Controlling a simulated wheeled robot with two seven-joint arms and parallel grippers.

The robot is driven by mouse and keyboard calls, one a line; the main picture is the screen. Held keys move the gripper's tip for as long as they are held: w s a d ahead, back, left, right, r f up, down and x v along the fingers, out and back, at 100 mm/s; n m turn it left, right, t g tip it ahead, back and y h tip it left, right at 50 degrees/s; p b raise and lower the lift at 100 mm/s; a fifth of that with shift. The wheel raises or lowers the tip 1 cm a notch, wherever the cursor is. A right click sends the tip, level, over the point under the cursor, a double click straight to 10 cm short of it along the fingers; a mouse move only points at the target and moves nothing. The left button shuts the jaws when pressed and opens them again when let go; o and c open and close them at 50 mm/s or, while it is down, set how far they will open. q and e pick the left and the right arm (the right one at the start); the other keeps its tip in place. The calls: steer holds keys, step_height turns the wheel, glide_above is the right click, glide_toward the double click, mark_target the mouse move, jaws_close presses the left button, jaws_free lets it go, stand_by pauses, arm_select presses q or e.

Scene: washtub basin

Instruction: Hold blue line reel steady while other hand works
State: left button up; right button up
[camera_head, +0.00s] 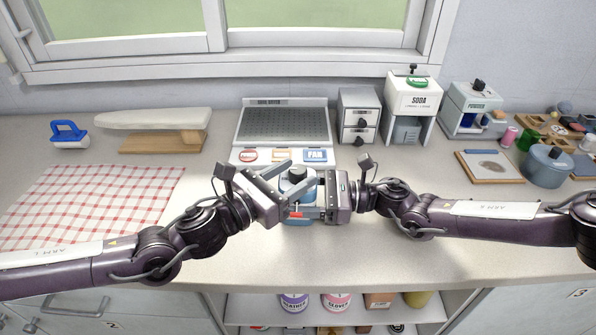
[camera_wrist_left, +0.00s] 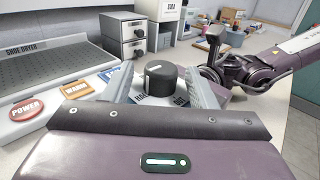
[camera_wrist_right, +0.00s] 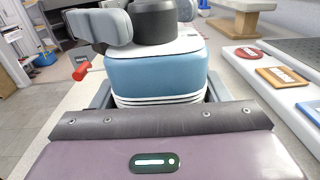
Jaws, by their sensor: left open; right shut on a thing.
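The blue line reel (camera_head: 296,188) stands on the counter at the front middle, with a black knob (camera_wrist_left: 160,82) on top. In the right wrist view its blue body (camera_wrist_right: 155,78) has white bands below, and a red-ended handle (camera_wrist_right: 82,70) sticks out at the left. My right gripper (camera_head: 312,196) is shut on the reel's body, one finger on each side. My left gripper (camera_head: 286,178) is open at the height of the knob. In the left wrist view the knob shows between its spread fingers; contact cannot be told. The arms partly hide the reel in the head view.
A shoe dryer (camera_head: 283,127) with buttons stands just behind the reel. A drawer unit (camera_head: 359,117) and a soda box (camera_head: 411,107) are behind right. A checked cloth (camera_head: 90,208) lies left, near an ironing board (camera_head: 155,120).

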arm_select(q)
steer(key=shift+x, duration=0.85)
steer(key=shift+c, duration=0.3)
steer(key=c, duration=0.9)
